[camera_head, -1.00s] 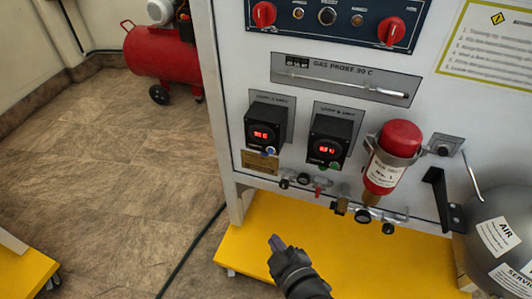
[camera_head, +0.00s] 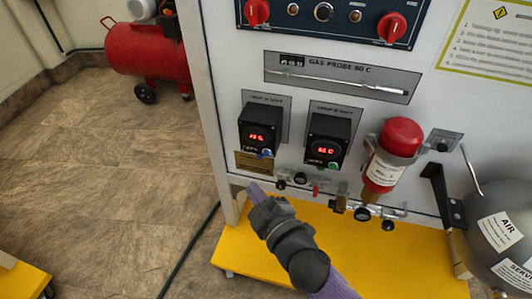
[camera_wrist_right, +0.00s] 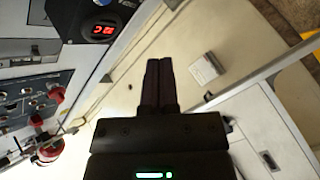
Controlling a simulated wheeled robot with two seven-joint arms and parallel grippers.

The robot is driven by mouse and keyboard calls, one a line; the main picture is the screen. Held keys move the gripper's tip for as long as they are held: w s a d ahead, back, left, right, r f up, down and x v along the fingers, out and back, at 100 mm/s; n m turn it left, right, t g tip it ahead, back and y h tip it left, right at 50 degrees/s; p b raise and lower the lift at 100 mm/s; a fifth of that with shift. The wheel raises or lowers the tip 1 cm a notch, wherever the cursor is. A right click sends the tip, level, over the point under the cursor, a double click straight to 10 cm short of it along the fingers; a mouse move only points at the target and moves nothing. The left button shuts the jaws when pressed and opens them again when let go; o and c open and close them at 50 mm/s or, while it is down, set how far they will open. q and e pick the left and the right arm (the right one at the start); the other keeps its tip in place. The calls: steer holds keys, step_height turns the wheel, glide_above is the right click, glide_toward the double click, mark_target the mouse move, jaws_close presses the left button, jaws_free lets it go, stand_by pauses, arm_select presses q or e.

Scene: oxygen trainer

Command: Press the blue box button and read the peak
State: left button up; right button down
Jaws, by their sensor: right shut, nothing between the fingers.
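Two black boxes with red lit displays are mounted on the white panel. The left box (camera_head: 258,128) has a blue button (camera_head: 265,153) at its lower right. The right box (camera_head: 327,137) has a green button (camera_head: 333,165). My right gripper (camera_head: 256,190) is shut and empty, below and a little left of the blue button, apart from it. In the right wrist view the shut fingers (camera_wrist_right: 158,75) point past a box with a red display (camera_wrist_right: 103,29) at the upper left. The display digits are too blurred to read. My left gripper is not in view.
A grey air tank (camera_head: 494,225) stands at the right. A yellow base (camera_head: 400,262) lies below.

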mark_target(266, 154)
steer(key=w+d, duration=0.2)
steer(key=w, duration=0.4)
steer(key=shift+b, duration=0.45)
stand_by(0.5)
stand_by(0.4)
stand_by(0.5)
steer(key=shift+w, duration=0.1)
